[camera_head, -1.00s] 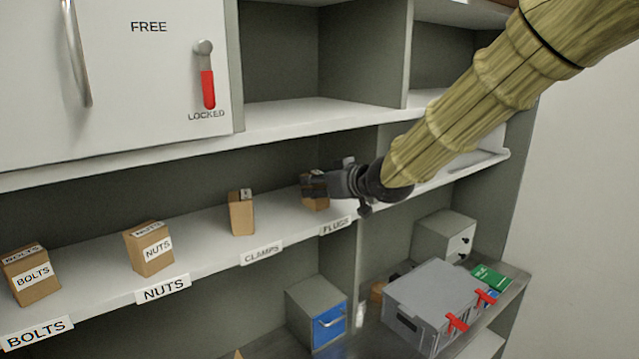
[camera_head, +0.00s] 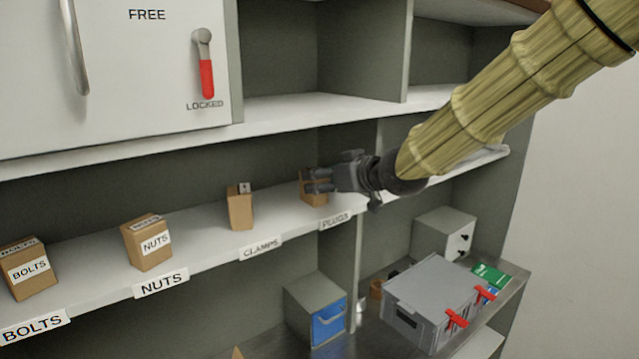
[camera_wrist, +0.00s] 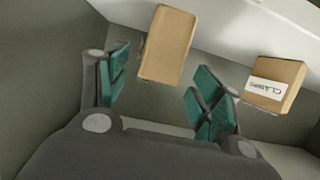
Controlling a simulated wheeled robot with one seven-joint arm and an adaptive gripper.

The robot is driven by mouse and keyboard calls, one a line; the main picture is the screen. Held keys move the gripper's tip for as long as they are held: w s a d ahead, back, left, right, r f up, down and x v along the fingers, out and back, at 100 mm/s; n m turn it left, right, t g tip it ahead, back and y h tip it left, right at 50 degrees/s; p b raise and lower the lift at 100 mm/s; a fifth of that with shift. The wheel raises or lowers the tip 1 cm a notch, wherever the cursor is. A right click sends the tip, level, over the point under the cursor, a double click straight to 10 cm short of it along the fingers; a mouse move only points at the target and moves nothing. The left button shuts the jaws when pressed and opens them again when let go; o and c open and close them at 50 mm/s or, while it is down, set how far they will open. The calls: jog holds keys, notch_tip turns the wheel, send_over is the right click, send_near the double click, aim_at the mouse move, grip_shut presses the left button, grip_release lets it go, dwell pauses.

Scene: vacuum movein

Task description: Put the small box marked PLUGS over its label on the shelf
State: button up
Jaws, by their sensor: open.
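A small brown box (camera_head: 313,189) stands on the shelf behind the PLUGS label (camera_head: 335,220). No marking shows on the sides I see. My gripper (camera_head: 318,180) is open, close to this box, and partly covers it in the head view. In the wrist view, the plain box (camera_wrist: 168,45) lies beyond the gap between the green-padded fingertips (camera_wrist: 158,82), tilted in the picture. The fingers appear apart from it.
The CLAMPS box (camera_wrist: 272,84) stands to the left of it on the shelf (camera_head: 200,222) in the head view (camera_head: 240,208). NUTS (camera_head: 148,243) and BOLTS (camera_head: 28,268) boxes stand further left. A grey case (camera_head: 425,290) sits below. The upper shelf edge (camera_head: 290,125) runs above.

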jog(key=b+v, duration=0.2)
jog(key=v, duration=0.6)
jog(key=shift+s+d, duration=0.25)
jog(key=shift+s, duration=0.05)
jog(key=shift+r, duration=0.1)
jog(key=s+d+f+m+g+h, duration=0.1)
jog(key=s+d+f+m+g, duration=0.15)
jog(key=f, duration=1.25)
jog(key=s+d+f+m+g+h, duration=0.1)
jog(key=s+f, duration=0.2)
jog(key=f, duration=1.1)
jog(key=s+d+f+m+g+h, duration=0.1)
jog(key=s+f+m+g, duration=0.1)
jog(key=f, duration=1.3)
jog(key=s+d+f+m+g+h, duration=0.1)
jog(key=s+d+f, duration=0.2)
jog(key=s+f, duration=0.55)
jog(key=s+d+f+m+g+h, duration=0.1)
jog(key=s+d+f+g+h, duration=0.1)
jog(key=s+f, duration=0.65)
jog(key=s+d+f+g+h, duration=0.1)
jog(key=s+d+f, duration=0.2)
jog(key=s, duration=0.5)
jog(key=s+d+f+g+h, duration=0.1)
jog(key=s+d+f+g, duration=0.1)
jog(key=s+f, duration=0.4)
jog(key=s+d, duration=0.1)
jog(key=s, duration=0.2)
jog(key=shift+s+f, duration=0.15)
jog(key=shift+s, duration=0.2)
